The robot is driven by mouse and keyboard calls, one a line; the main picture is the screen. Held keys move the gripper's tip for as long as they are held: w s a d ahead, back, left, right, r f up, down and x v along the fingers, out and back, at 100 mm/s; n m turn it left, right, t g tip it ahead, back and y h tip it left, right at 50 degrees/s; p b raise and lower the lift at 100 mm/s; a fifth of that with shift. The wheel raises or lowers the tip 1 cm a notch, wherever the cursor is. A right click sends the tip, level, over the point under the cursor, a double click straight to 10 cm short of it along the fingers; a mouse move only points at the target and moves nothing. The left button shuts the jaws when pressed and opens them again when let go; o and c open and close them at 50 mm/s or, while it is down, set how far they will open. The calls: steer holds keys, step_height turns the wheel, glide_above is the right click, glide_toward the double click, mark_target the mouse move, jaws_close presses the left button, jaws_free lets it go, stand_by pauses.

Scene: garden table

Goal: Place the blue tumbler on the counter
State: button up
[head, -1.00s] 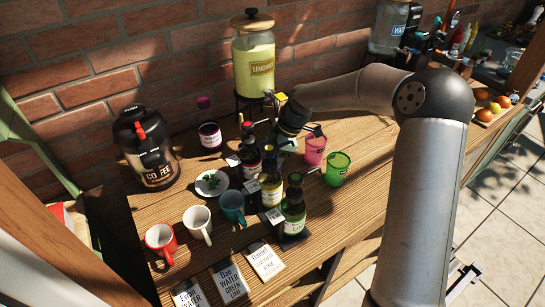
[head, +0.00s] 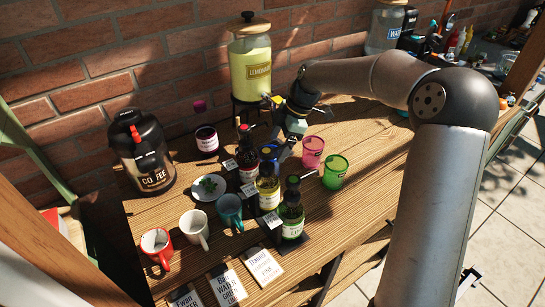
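A small blue shape (head: 268,152), perhaps the blue tumbler, shows behind the syrup bottles and just below my gripper (head: 277,148). Most of it is hidden by the bottles and the gripper. My gripper points down at the blue shape, left of the pink tumbler (head: 313,152); its fingertips are too small and covered to tell whether they hold anything. The green tumbler (head: 335,172) stands right of the bottles. The wooden counter (head: 375,135) lies under all of these.
Dark, yellow (head: 268,192) and green (head: 291,215) bottles stand in front of my gripper. The lemonade dispenser (head: 250,68) is behind it. Red, white and teal (head: 229,210) mugs and a plate of leaves (head: 208,188) are at left. The counter right of the green tumbler is clear.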

steer(key=v, duration=0.5)
